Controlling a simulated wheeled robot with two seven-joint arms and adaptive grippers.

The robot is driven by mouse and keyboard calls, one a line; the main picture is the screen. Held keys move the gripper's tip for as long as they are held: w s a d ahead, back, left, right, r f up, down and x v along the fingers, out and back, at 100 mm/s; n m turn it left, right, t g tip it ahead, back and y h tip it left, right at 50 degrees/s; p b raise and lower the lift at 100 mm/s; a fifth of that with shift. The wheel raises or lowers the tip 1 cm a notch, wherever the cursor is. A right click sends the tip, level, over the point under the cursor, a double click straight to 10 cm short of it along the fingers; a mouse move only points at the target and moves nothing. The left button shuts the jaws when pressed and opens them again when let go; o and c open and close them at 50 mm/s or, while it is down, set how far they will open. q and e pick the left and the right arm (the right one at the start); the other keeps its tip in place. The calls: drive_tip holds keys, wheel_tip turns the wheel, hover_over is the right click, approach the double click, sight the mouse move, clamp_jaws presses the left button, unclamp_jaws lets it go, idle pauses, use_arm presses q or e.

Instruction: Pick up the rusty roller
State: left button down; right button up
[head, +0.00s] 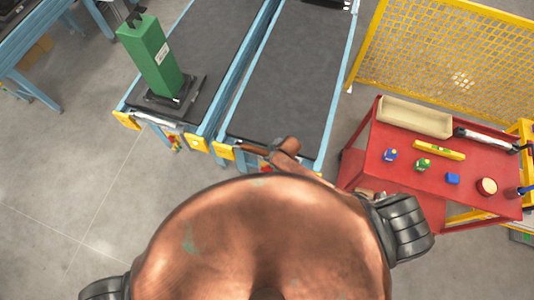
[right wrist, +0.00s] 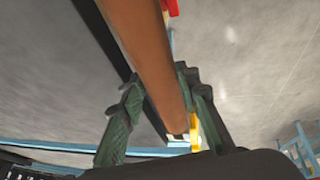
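The rusty roller (right wrist: 150,60) is a smooth brown cylinder running down through the right wrist view. My right gripper (right wrist: 162,82) has its two dark green fingers one on each side of it, the tips appearing to press on it. In the head view a short piece of the roller (head: 250,149) shows at the near end of the right conveyor, beside my dark right gripper (head: 274,152). The rest of it is hidden by my copper-coloured arm and body. I cannot tell whether it is clear of its mounts. My left gripper is not in view.
The right conveyor (head: 290,75) has a bare dark belt. The left one carries a green column (head: 150,55) on a dark base. A red table (head: 400,180) at right holds a beige tray (head: 415,117) and several small items, before a yellow mesh fence (head: 450,50).

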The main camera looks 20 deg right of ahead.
clamp_jaws()
drive_tip(key=shift+r, duration=0.2)
